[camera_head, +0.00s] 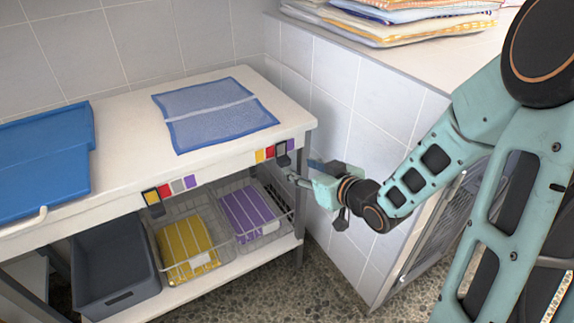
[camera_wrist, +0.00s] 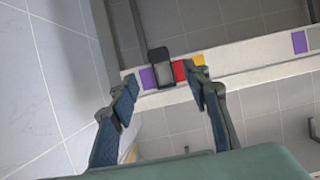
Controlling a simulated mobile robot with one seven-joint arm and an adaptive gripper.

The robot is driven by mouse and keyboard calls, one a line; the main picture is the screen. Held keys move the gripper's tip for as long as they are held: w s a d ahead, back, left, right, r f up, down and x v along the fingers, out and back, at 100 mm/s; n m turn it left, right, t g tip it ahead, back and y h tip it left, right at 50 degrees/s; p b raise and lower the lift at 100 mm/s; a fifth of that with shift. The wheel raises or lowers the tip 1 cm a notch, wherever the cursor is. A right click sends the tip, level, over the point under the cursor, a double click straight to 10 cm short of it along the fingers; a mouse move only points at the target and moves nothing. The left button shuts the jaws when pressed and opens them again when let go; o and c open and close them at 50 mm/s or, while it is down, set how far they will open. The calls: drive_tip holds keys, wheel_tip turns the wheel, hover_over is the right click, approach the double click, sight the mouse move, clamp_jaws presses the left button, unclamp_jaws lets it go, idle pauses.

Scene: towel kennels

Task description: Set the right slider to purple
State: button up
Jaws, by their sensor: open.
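The right slider (camera_head: 283,156) is a dark frame with a tab on the right color strip at the table's front edge. The strip runs yellow, red, then the slider, then purple (camera_head: 290,145). In the wrist view, the slider (camera_wrist: 160,62) frames a grey patch between red (camera_wrist: 180,71) and purple (camera_wrist: 148,78). My gripper (camera_head: 303,170) is open and empty, just in front of the table's right end. In the wrist view, its fingertips (camera_wrist: 162,84) are spread on either side of the slider; contact cannot be told.
The left slider (camera_head: 152,196) sits over yellow on the left strip. Below are a grey bin (camera_head: 112,270) and wire baskets with yellow (camera_head: 185,245) and purple (camera_head: 245,210) towels. A tiled wall block (camera_head: 345,110) stands close on the right. A blue mesh towel (camera_head: 215,108) lies on the tabletop.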

sight(287, 161)
drive_tip(key=b+x, duration=0.2)
drive_tip(key=x, duration=0.6)
drive_tip(key=shift+w+f, duration=0.15)
drive_tip(key=shift+w, duration=0.05)
clamp_jaws()
